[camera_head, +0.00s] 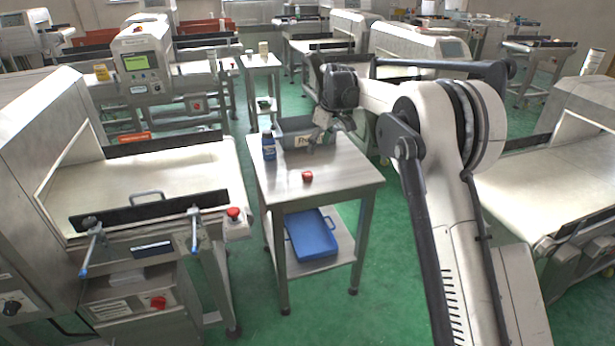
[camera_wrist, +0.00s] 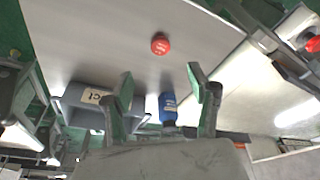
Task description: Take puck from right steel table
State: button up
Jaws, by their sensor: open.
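The puck (camera_head: 307,176) is small and red and lies on the bare top of the steel table (camera_head: 337,178) in the middle of the head view. In the wrist view the puck (camera_wrist: 160,44) shows beyond the fingertips, apart from them. My gripper (camera_head: 318,146) is above the back part of the table, behind the puck in the head view. In the wrist view its two green-padded fingers (camera_wrist: 160,88) stand wide apart with nothing between them at the tips.
A blue bottle (camera_head: 269,146) and a grey labelled bin (camera_head: 291,127) stand at the table's back. A blue tray (camera_head: 311,236) lies on the lower shelf. A conveyor with a red button (camera_head: 233,213) stands left. The table top around the puck is clear.

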jog(key=b, duration=0.1)
send_over(308, 173)
jog(key=s+d, duration=0.2)
jog(key=x, duration=0.3)
jog(key=d+x, duration=0.1)
jog(key=x, duration=0.1)
jog(key=s+x, duration=0.1)
jog(key=x, duration=0.2)
jog(key=shift+w+d+f, duration=0.1)
jog(key=shift+d+f, duration=0.1)
jog(key=shift+f, duration=0.4)
jog(key=shift+b+x, duration=0.4)
jog(key=shift+x, duration=2.15)
jog(key=shift+w+a+r, duration=0.1)
jog(key=shift+w+a, duration=0.1)
jog(key=c, duration=1)
jog(key=shift+r, duration=0.1)
